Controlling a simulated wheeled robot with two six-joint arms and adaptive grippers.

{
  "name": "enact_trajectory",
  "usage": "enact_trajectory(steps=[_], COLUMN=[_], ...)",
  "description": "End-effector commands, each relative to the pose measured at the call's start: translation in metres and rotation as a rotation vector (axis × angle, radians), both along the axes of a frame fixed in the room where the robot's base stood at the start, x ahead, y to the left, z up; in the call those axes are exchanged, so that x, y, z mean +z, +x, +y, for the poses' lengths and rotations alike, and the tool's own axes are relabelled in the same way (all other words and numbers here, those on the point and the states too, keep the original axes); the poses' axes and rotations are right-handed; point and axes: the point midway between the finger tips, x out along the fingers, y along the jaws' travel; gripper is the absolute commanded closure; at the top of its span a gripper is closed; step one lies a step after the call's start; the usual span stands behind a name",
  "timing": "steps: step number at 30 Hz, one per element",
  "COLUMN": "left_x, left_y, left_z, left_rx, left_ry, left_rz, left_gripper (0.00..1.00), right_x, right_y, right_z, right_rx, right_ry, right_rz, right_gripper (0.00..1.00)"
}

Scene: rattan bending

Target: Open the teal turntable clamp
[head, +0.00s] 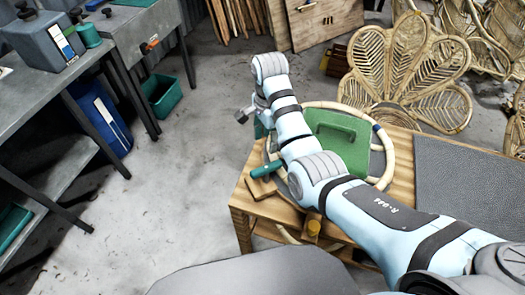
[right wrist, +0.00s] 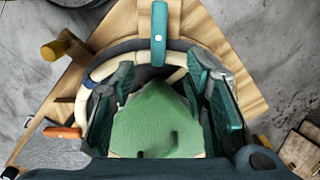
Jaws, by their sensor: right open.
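The teal clamp handle (head: 267,170) sticks out at the left edge of the round turntable fixture on the wooden bench. It also shows upright at the top middle of the right wrist view (right wrist: 159,35), just beyond the fingertips. My right gripper (right wrist: 160,88) is open, with its two teal-padded fingers spread on either side of a green block (right wrist: 158,122). No finger touches the teal handle that I can see. In the head view my right arm hides much of the gripper and fixture. The green block (head: 340,135) lies inside a pale rattan hoop (head: 388,150). My left gripper is out of view.
The wooden bench (head: 405,150) carries a dark grey mat (head: 470,185) at right. Woven rattan chair backs (head: 405,75) stand behind it. A grey workbench (head: 130,25) and a green bin (head: 163,95) are at left. The concrete floor between is clear.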

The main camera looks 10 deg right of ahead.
Motion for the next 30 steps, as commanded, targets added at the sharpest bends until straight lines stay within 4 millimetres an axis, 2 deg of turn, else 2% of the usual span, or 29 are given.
enact_trajectory(steps=[2,5,15,18,22,30], left_x=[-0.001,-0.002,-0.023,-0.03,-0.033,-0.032], left_y=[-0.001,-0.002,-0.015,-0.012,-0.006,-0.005], left_z=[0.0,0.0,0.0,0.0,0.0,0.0], left_rx=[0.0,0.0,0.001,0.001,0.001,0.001], left_ry=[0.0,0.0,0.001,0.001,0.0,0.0], left_rz=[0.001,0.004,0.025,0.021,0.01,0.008], left_gripper=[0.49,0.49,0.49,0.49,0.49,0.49], right_x=[0.003,-0.011,-0.108,-0.126,-0.136,-0.137], right_y=[0.002,0.002,-0.001,0.0,0.0,0.001], right_z=[0.003,0.001,-0.001,-0.001,0.0,0.001], right_rx=[-0.023,-0.032,-0.033,-0.032,-0.032,-0.03], right_ry=[-0.003,-0.004,-0.004,-0.004,-0.003,-0.003], right_rz=[0.009,0.011,0.011,0.01,0.007,0.007], right_gripper=[0.58,0.58,0.58,0.58,0.58,0.58])
